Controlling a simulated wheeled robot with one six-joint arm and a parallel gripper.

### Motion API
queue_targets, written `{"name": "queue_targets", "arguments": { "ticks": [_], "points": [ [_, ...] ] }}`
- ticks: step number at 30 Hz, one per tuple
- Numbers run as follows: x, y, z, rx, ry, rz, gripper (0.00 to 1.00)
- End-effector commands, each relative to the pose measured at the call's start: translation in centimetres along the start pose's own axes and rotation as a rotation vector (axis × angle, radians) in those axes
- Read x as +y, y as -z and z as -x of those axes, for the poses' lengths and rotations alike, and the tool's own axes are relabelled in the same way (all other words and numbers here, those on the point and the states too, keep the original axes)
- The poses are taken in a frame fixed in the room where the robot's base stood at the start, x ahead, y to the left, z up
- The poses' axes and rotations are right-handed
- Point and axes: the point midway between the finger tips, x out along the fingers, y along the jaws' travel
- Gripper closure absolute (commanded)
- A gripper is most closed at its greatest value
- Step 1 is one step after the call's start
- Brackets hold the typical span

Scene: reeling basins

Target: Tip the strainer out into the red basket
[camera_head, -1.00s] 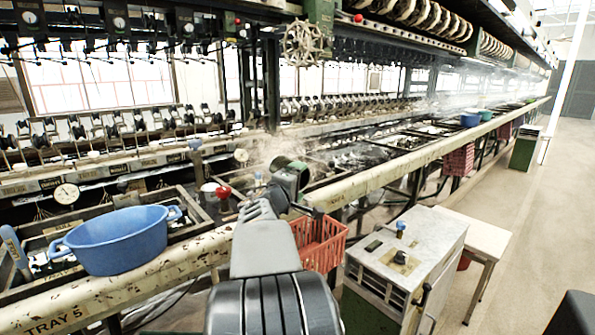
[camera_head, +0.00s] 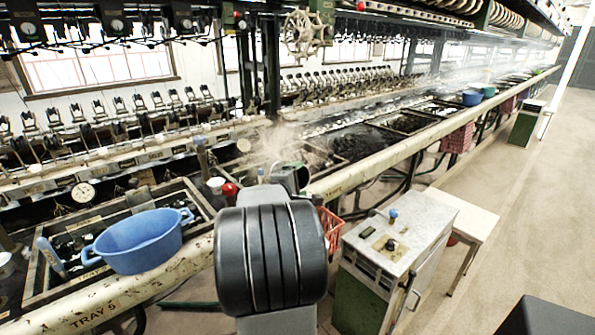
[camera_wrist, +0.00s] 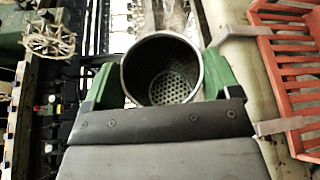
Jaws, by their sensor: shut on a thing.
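The strainer (camera_wrist: 160,68) is a round metal cup with a perforated bottom. In the wrist view its open mouth faces the camera, and no contents are clear inside. My gripper (camera_wrist: 160,80) is shut on it, with a green finger on each side. In the head view the strainer and fingers are mostly behind my arm, above the rail. The red basket (camera_head: 331,230) hangs on the outer side of the rail, largely hidden by my arm. It shows at the right in the wrist view (camera_wrist: 290,75), beside the strainer and apart from it.
A blue two-handled basin (camera_head: 140,243) sits on the tray edge at left. The long cream rail (camera_head: 390,160) runs along the wet basins. A grey-topped cabinet (camera_head: 395,240) and a small white table (camera_head: 466,213) stand right of the basket.

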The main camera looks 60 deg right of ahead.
Motion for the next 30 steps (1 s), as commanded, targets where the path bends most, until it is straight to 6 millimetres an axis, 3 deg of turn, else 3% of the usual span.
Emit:
{"name": "queue_targets", "arguments": {
  "ticks": [1,30],
  "points": [
    [0.8,-0.1,0.1,0.000,0.006,0.015,0.59],
    [2.6,-0.3,0.2,-0.010,0.129,0.310,0.59]
  ]
}}
